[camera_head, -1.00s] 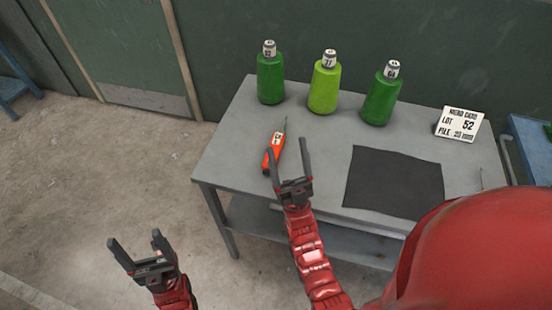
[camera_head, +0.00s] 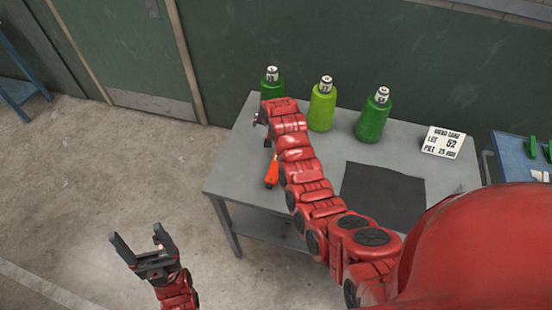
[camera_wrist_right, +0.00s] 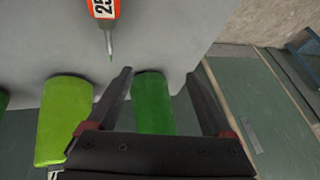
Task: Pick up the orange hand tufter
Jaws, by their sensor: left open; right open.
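The orange hand tufter (camera_head: 272,172) lies on the grey table (camera_head: 228,180), partly hidden behind my right arm. In the right wrist view the tufter (camera_wrist_right: 103,8) shows at the top edge, with its number label and thin metal tip. My right gripper (camera_head: 266,136) is over the table's back left part, mostly hidden by its own arm. In the right wrist view its open fingers (camera_wrist_right: 163,72) are empty, and the tufter is outside them. My left gripper (camera_head: 136,237) is open and empty, away from the table at lower left.
A dark green cone (camera_head: 271,88), a lime cone (camera_head: 321,108) and another green cone (camera_head: 373,117) stand along the table's back. A dark mat (camera_head: 382,195) and a white lot card (camera_head: 443,142) lie to the right. A blue table (camera_head: 515,160) stands further right.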

